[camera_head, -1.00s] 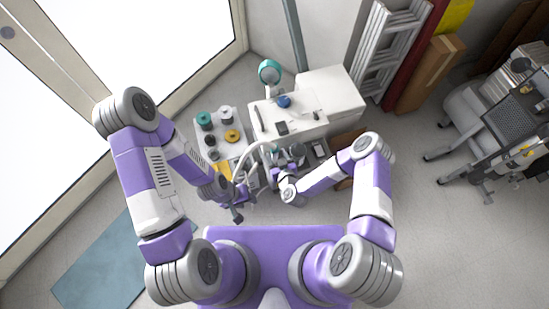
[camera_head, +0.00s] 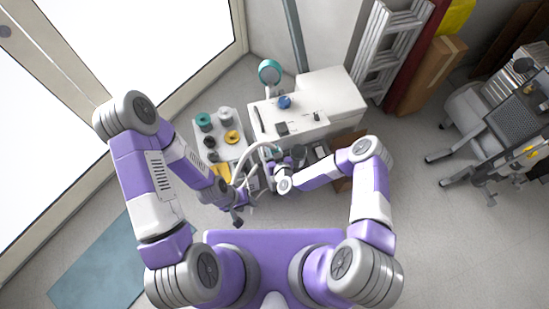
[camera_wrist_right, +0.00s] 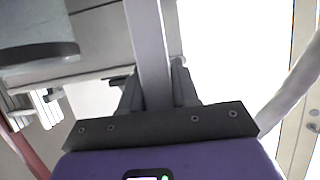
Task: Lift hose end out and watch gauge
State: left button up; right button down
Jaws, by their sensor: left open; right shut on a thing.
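A pale hose (camera_head: 248,160) arcs over the front of the compressor unit. It also runs along the right of the right wrist view (camera_wrist_right: 296,84). My right gripper (camera_wrist_right: 156,82) is shut on a pale straight bar (camera_wrist_right: 149,35), which extends away between its fingers. I cannot tell whether this bar is the hose end. In the head view my right wrist is at the unit's front, with its fingertips largely hidden. A teal-rimmed round dial (camera_head: 269,71), perhaps the gauge, stands behind the unit; its reading is too small to see. My left gripper (camera_head: 238,216) is open, below the hose's left side.
A white cabinet (camera_head: 333,97) stands behind the work area. A grey tray (camera_head: 239,151) with teal, white and yellow round parts is to its left. A ladder (camera_head: 388,45) and cardboard box (camera_head: 430,75) are at the back right.

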notch_tip(320, 180, up, 10)
jog(key=p, duration=0.4)
dwell(2.3)
